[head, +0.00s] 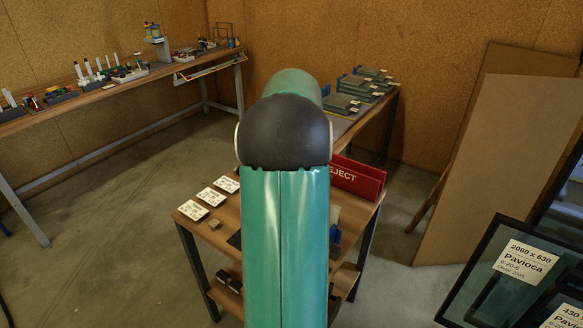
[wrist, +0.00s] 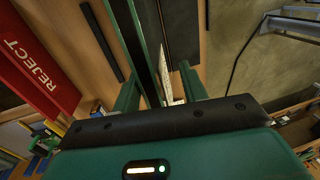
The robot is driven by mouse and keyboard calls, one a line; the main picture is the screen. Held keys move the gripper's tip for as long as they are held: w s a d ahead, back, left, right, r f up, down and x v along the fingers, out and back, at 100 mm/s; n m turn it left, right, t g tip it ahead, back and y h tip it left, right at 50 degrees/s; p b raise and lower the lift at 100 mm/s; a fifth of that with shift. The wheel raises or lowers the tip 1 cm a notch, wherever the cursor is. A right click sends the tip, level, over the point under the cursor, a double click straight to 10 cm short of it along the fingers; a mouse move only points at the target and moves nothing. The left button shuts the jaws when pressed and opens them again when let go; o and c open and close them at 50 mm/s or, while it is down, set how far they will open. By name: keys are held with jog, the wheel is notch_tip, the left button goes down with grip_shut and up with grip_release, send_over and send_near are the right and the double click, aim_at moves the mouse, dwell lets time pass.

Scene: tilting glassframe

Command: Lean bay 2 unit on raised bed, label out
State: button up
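Dark-framed units (head: 540,275) lean at the lower right in the head view. One label there reads 2080 x 630 Pavioca; another, lower down, is partly cut off. No bay number or raised bed can be made out. My gripper (wrist: 160,92) shows in the wrist view, its two green fingers apart. A long dark green edge (wrist: 145,50) runs between them, with a gap to the right finger. A thin white card (wrist: 164,75) shows in that gap. I cannot tell whether the edge touches a finger. My arm hides the gripper in the head view.
A small wooden table (head: 190,228) with several white cards and a red REJECT sign (head: 357,180) stands beneath my arm. A workbench (head: 110,88) lines the left wall. Flat stacked pieces (head: 362,90) lie on a bench behind. Tan boards (head: 510,170) lean at right. Floor left is clear.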

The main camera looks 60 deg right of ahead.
jog(key=shift+f, duration=0.1)
notch_tip(320, 180, up, 14)
jog(key=d, duration=0.2)
jog(key=shift+s+d, duration=0.2)
jog(key=shift+f, duration=0.15)
dwell(0.7)
